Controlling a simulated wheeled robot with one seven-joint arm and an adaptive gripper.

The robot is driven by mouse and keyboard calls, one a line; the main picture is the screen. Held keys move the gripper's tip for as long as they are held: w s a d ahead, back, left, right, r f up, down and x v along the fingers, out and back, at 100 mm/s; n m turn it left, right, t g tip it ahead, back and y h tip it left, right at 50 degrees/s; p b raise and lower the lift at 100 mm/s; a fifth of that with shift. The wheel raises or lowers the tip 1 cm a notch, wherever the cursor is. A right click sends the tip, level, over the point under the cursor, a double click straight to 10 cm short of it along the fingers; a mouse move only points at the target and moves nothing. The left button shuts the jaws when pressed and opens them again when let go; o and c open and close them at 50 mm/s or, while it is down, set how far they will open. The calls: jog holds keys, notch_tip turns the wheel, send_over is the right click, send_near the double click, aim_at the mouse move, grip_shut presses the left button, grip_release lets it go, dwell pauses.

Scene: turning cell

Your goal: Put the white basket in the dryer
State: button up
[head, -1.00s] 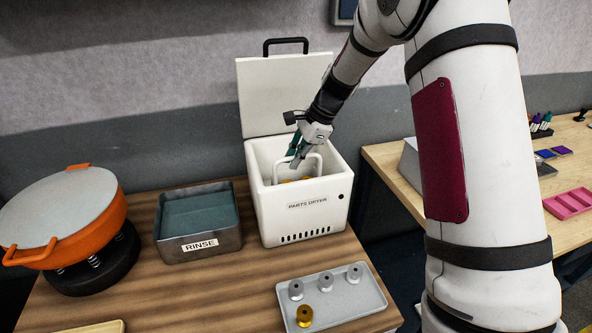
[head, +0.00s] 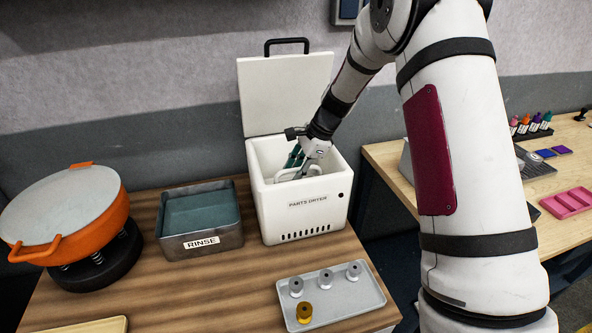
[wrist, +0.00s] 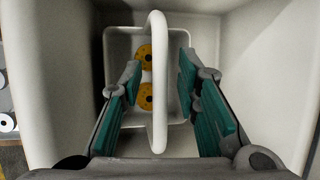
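The parts dryer (head: 310,222) is a white box with its lid standing open behind it. The white basket (wrist: 119,44) is down inside the dryer, with brass-yellow round parts (wrist: 146,95) in it. Its arched handle (wrist: 158,110) stands up between my fingers; in the head view only the handle's top (head: 314,169) shows above the dryer's rim. My gripper (wrist: 160,68) reaches into the dryer opening from above. Its teal-padded fingers are spread, with a gap on each side of the handle. In the head view my gripper (head: 300,163) partly hides the basket.
A grey rinse tub (head: 203,240) stands left of the dryer, with an orange lidded vessel (head: 75,225) beyond it. A grey tray (head: 345,303) with several small parts lies in front. The dryer walls stand close around my gripper. A second bench (head: 400,177) is at the right.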

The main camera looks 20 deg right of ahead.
jog(key=b+v, duration=0.2)
jog(key=v, duration=0.9)
jog(key=s+a+r+n+h, duration=0.1)
jog(key=s+a+r+n, duration=0.15)
jog(key=s+r, duration=0.4)
jog(key=s+r+n+t+h, duration=0.1)
jog(key=s+r+n, duration=0.1)
jog(key=s+n, duration=0.5)
jog(key=s+a+r+n+t+h, duration=0.1)
jog(key=s+n, duration=0.7)
jog(key=s, duration=1.1)
jog(key=shift+r+t+h, duration=0.6)
jog(key=shift+h, duration=0.2)
jog(key=shift+s+a, duration=0.1)
